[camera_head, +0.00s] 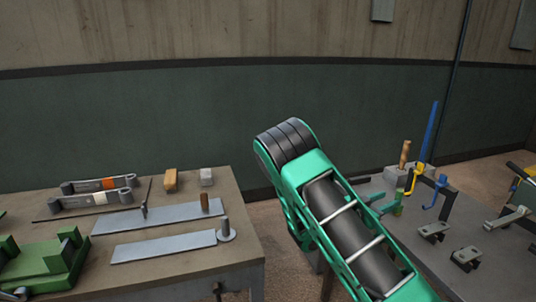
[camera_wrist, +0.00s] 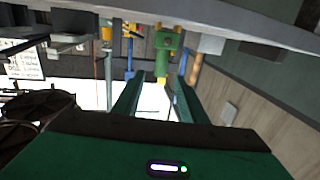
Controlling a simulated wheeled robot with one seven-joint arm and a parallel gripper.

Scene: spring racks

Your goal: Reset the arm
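My green arm with a dark ribbed joint fills the centre of the head view. My gripper (camera_head: 374,195) reaches out behind it over the right table and is partly hidden by the arm. In the wrist view, which looks upside down, its two green fingers (camera_wrist: 160,79) stand apart. I see nothing clamped, and the block looks apart from the fingers. A green piece (camera_head: 398,202) also stands close by the gripper in the head view.
The right grey table (camera_head: 405,238) bears a blue upright bar (camera_head: 429,130), a wooden peg (camera_head: 404,154), yellow and blue hooks and dark clamps (camera_head: 467,258). The left table (camera_head: 245,245) holds metal plates, small blocks and a green fixture (camera_head: 45,262). A floor gap lies between the tables.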

